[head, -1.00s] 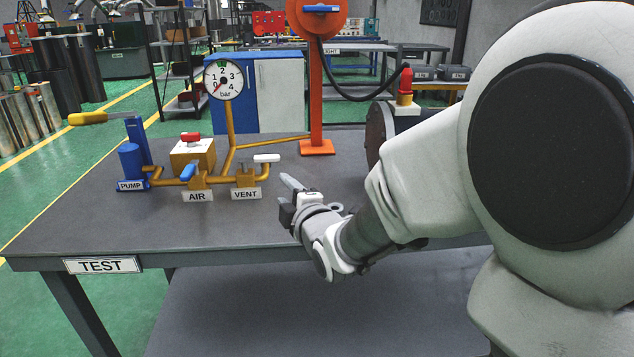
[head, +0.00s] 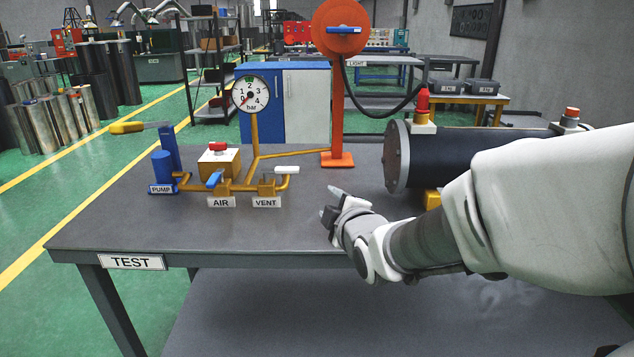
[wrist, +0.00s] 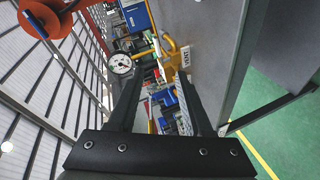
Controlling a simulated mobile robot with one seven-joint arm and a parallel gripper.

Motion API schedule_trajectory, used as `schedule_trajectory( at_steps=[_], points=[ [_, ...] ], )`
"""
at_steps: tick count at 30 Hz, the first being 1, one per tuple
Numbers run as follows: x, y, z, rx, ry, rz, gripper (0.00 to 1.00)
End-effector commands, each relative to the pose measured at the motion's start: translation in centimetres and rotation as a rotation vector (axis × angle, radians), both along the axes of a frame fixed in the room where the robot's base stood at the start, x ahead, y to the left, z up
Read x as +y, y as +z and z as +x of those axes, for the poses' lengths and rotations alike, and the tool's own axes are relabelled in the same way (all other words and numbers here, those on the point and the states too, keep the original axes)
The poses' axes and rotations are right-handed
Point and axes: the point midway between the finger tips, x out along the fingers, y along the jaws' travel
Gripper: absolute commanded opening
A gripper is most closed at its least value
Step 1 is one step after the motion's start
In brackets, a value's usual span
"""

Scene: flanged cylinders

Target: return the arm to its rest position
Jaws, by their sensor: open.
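My gripper (head: 332,204) is at the end of my arm, which reaches in from the right in the head view. It is over the front part of the test table (head: 110,232), right of the VENT label (head: 266,202). In the wrist view my gripper (wrist: 158,100) shows two dark fingers apart with nothing between them. The view looks sideways along the table, with the gauge (wrist: 121,64) and the VENT label (wrist: 185,57) beyond the fingers.
A flanged dark cylinder (head: 470,155) lies on the table behind my arm. The blue pump (head: 163,168), the air valve (head: 215,178), the pressure gauge (head: 250,95) and an orange post (head: 337,120) stand at the back. The table's front left is clear.

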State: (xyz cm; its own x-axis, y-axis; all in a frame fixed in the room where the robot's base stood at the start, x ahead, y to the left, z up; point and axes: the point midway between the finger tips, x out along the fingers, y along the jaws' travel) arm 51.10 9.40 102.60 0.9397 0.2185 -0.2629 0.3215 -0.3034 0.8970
Motion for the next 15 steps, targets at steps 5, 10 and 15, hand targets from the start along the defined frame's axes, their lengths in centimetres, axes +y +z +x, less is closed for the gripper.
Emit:
schedule_trajectory(
  at_steps=[5,10,15],
  points=[
    [0.0,0.0,0.0,0.0,0.0,0.0,0.5],
    [-0.6,0.2,-0.6,0.032,-0.025,0.032,0.5],
    [-3.0,0.5,-3.3,0.184,-0.143,0.177,0.5]
  ],
)
